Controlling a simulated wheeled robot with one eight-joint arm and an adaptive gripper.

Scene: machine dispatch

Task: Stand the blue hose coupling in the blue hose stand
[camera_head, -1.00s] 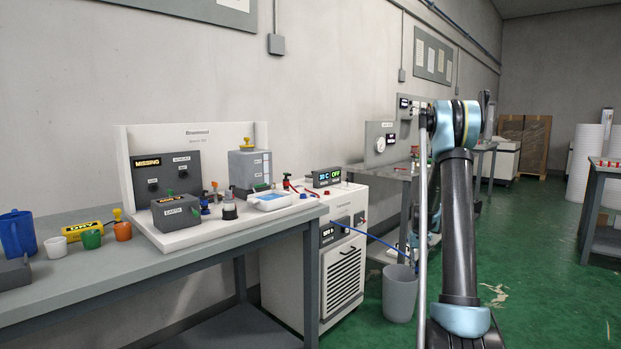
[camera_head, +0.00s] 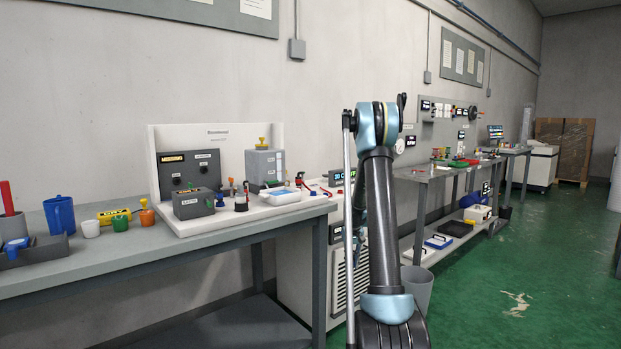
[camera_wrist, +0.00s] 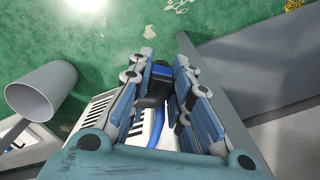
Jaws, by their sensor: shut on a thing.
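In the wrist view my gripper (camera_wrist: 168,72) is shut on the blue hose coupling (camera_wrist: 160,70), a black and blue piece between the fingers. A blue hose (camera_wrist: 160,133) runs from it down towards the palm. In the head view the gripper and coupling are hidden behind my arm. The blue hose stand cannot be made out with certainty; a small blue fitting (camera_head: 220,200) is among the small parts on the white station (camera_head: 255,216) on the left bench.
A grey bin (camera_head: 417,290) stands on the floor behind my arm; it also shows in the wrist view (camera_wrist: 38,92). A white chiller cabinet (camera_head: 300,285) stands beside the bench (camera_head: 110,270). A second bench (camera_head: 440,174) is beyond. Green floor is clear at right.

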